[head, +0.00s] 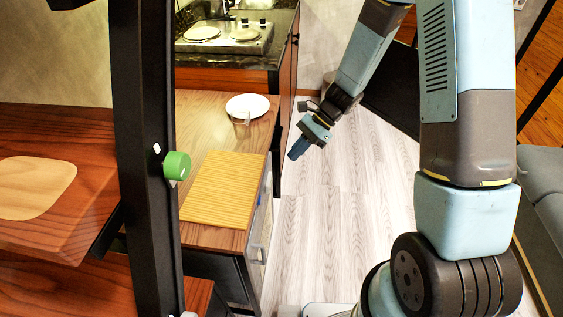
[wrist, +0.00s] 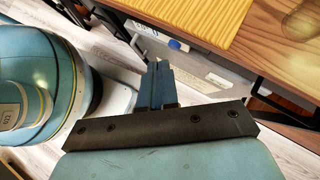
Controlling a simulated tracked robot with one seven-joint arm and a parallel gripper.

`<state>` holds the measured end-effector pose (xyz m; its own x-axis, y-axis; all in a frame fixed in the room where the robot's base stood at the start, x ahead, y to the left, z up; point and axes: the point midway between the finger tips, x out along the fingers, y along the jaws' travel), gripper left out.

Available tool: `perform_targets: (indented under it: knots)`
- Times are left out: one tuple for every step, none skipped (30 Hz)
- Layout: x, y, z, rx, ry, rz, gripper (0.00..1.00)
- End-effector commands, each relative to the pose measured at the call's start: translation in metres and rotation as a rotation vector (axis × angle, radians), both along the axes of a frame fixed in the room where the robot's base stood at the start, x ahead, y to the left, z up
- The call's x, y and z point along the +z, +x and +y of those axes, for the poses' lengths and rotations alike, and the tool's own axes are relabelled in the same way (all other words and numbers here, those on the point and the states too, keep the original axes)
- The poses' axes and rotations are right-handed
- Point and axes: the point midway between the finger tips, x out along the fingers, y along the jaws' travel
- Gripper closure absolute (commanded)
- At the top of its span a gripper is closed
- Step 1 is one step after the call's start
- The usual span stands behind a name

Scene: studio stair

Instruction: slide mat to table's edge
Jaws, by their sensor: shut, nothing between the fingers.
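A yellow ribbed mat (head: 224,188) lies flat on the wooden table (head: 194,237). Its right side is close to the table's right edge in the head view. In the wrist view part of the mat (wrist: 190,22) shows at the top, with bare table (wrist: 278,45) to its right. My gripper (head: 293,156) is shut and empty, out over the floor to the right of the table and apart from the mat. In the wrist view my gripper's fingers (wrist: 158,68) are together in front of the table's side.
A white plate (head: 247,104) and a clear glass (head: 242,118) stand on the table beyond the mat. A black post (head: 150,130) with a green knob (head: 177,166) blocks the left. The pale floor (head: 340,220) right of the table is clear.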

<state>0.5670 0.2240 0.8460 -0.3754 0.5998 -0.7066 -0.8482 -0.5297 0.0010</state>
Motion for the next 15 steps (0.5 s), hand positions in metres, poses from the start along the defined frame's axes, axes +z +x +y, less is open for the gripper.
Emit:
perform_targets:
  knots:
    - [-0.004,-0.003,0.004,0.001,0.001,0.002,1.00]
    - [-0.007,-0.005,0.007,0.002,0.001,0.003,1.00]
    - [-0.012,-0.008,0.010,0.003,-0.001,0.004,1.00]
    - [-0.016,-0.010,0.014,0.003,-0.001,0.005,1.00]
    - [-0.019,-0.012,0.017,0.004,0.001,0.005,1.00]
    - [-0.024,-0.015,0.021,0.004,0.000,0.004,1.00]
    - [-0.028,-0.017,0.024,0.003,-0.001,0.005,1.00]
    - [-0.032,-0.019,0.027,0.002,-0.001,0.005,1.00]
    - [-0.037,-0.021,0.031,0.003,0.000,0.003,1.00]
    - [-0.041,-0.023,0.034,0.002,-0.001,0.004,1.00]
    - [-0.045,-0.025,0.038,0.003,-0.001,0.005,1.00]
    - [-0.049,-0.028,0.042,0.004,0.000,0.004,1.00]
    - [-0.053,-0.030,0.045,0.003,-0.001,0.003,1.00]
    - [-0.057,-0.031,0.048,0.003,0.000,0.003,1.00]
    - [-0.062,-0.034,0.052,0.002,0.000,0.004,1.00]
